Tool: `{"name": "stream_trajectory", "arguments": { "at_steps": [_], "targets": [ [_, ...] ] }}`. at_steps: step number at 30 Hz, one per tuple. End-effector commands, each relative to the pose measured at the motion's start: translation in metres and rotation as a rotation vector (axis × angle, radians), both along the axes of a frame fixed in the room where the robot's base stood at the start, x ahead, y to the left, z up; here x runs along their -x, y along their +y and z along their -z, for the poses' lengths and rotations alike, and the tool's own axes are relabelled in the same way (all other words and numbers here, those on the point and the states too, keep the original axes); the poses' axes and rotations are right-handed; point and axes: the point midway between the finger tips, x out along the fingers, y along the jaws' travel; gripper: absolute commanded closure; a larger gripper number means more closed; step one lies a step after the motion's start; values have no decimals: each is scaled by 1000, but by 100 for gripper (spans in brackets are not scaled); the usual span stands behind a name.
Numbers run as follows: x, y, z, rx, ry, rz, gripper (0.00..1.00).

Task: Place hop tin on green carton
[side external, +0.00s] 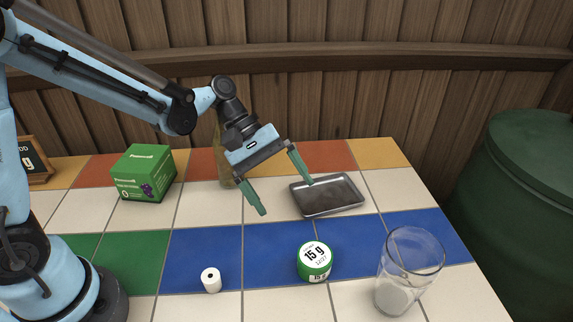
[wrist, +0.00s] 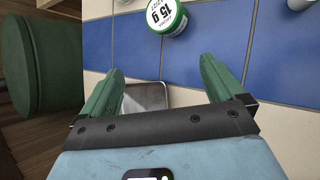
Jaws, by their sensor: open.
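The hop tin (side external: 315,261), a round green tin with a white "15 g" label, stands on the blue tiles at the front middle of the table. It also shows at the top of the wrist view (wrist: 166,16). The green carton (side external: 145,174) is a box at the back left of the table, with its top clear. My gripper (side external: 288,182) is open and empty, in the air above the table, behind the tin and near the metal tray. In the wrist view its green fingers (wrist: 161,85) are spread wide, with the tin beyond them.
A metal tray (side external: 309,208) lies right of centre. A clear glass (side external: 412,262) stands at the front right. A small white roll (side external: 211,280) is left of the tin. A bottle (side external: 220,160) stands behind my gripper. A green barrel (side external: 525,200) is off the table's right edge.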

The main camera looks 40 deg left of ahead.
Motion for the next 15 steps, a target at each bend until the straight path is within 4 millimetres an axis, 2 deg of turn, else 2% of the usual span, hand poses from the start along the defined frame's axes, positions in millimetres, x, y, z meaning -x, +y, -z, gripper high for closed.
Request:
{"name": "stream_trajectory", "arguments": {
  "at_steps": [6,15],
  "targets": [
    [19,33,-21,-230,-282,106,4],
    [50,86,-38,-600,-627,347,4]
  ]
}}
